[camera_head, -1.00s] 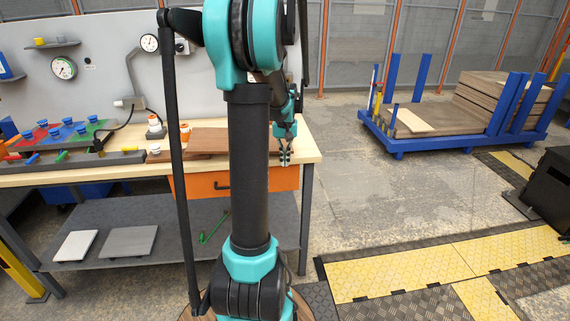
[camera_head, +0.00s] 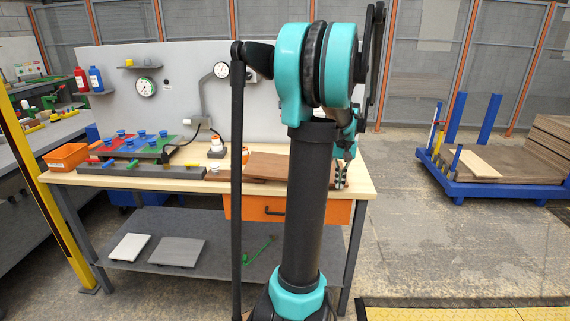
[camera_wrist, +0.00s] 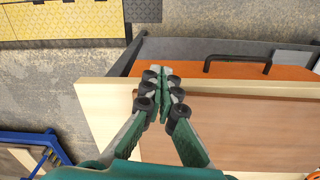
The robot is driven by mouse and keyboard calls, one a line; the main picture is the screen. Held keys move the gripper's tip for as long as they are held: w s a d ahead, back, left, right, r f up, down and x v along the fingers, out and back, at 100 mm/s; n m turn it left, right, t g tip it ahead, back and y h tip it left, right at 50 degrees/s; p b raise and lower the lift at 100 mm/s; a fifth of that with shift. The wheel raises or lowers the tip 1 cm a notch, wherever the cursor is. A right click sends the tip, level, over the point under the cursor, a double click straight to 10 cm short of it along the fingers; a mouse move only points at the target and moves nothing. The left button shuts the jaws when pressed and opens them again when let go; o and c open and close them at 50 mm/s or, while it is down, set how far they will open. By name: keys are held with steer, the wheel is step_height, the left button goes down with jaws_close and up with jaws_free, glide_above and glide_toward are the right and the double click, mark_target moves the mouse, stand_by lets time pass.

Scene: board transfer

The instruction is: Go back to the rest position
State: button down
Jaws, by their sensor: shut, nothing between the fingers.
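My gripper (camera_head: 341,180) hangs at the right end of the workbench (camera_head: 358,190), partly behind my own arm in the head view. In the wrist view my gripper (camera_wrist: 160,80) has its fingertips together with nothing between them. It is over the bench's front edge, above or beside a brown board (camera_wrist: 230,125) lying on the bench top. The same brown board (camera_head: 268,165) shows in the head view, partly hidden by my arm.
An orange drawer (camera_head: 262,209) is under the bench top. A blue cart (camera_head: 480,188) with stacked boards stands on the right, with clear floor between. A yellow post (camera_head: 45,200) stands at the left. Two flat plates lie on the lower shelf (camera_head: 205,228).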

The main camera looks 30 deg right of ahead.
steer(key=a+f+n+t, duration=0.1)
steer(key=a+f+n, duration=0.1)
steer(key=a, duration=0.9)
steer(key=a+f+n+t, duration=0.1)
steer(key=a+f+n, duration=0.1)
steer(key=a, duration=1)
steer(key=s+a+f+n+t, duration=0.1)
steer(key=s+a+f+n, duration=0.1)
steer(key=a, duration=0.5)
steer(key=s+a+f+n+t, duration=0.1)
steer(key=s+a+f, duration=0.3)
steer(key=a, duration=0.4)
steer(key=shift+s+f+n, duration=0.3)
steer(key=shift+s+n, duration=0.4)
steer(key=shift+s, duration=0.15)
